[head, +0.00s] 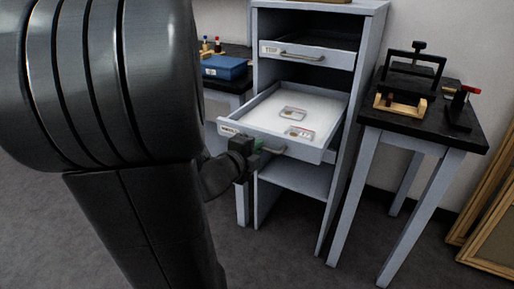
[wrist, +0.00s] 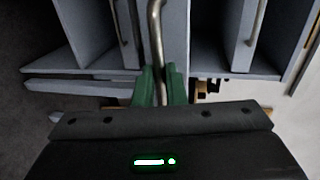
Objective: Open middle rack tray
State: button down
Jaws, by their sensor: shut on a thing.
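The middle rack tray (head: 303,154) is a grey-blue drawer with a white inside. It stands pulled out from the rack (head: 347,135) in the head view. In the wrist view, the green fingers (wrist: 160,88) close around the handle bar (wrist: 156,30). Part of the handle is hidden by the fingers, and my arm covers the left of the head view.
The top tray (head: 306,54) is nearly flush in the rack. A black-topped table (head: 400,116) with a clamp frame stands right. A blue box (head: 224,68) sits on a table behind left. Floor in front is clear.

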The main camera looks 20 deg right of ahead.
jog(key=c, duration=1.5)
grip_release()
jog(key=p+v, duration=0.3)
jog(key=v, duration=1)
jog(key=shift+s+a, duration=0.2)
jog(key=shift+a, duration=0.15)
jog(key=shift+d, duration=0.1)
jog(key=b+x, duration=0.3)
jog(key=x, duration=1)
jog(key=shift+w+d, duration=0.25)
